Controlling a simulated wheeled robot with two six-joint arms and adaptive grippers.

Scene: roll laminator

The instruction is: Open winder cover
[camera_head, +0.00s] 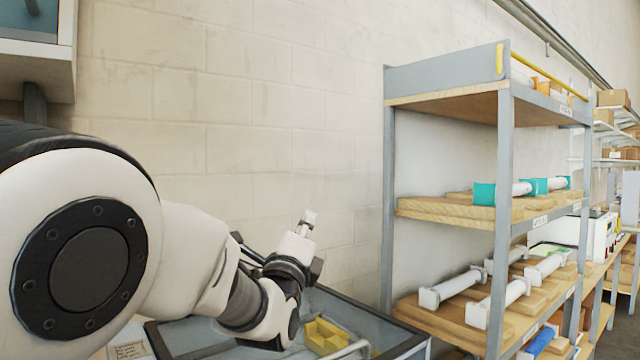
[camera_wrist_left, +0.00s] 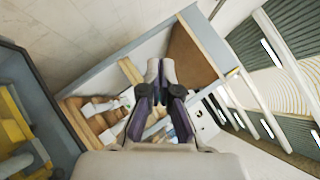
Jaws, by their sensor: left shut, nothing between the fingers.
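A grey-framed cover with a dark see-through panel (camera_head: 195,338) lies at the bottom of the head view, beyond my arm. I take it to be the winder cover; it looks down, and its lower part is cut off by the picture edge. A pale bar handle (camera_head: 352,349) shows at its front, and yellow parts (camera_head: 327,336) show within the frame. My left gripper (camera_head: 308,218) is above the frame, apart from the handle. In the left wrist view its fingers (camera_wrist_left: 160,68) are shut and empty, pointing toward the shelves. My right gripper is not in view.
A tall shelf rack (camera_head: 503,200) with white rollers (camera_head: 497,302) and teal-ended rolls stands to the right. A plain block wall (camera_head: 260,120) is behind. A wall cabinet (camera_head: 38,45) hangs at the upper left. The air between gripper and rack is clear.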

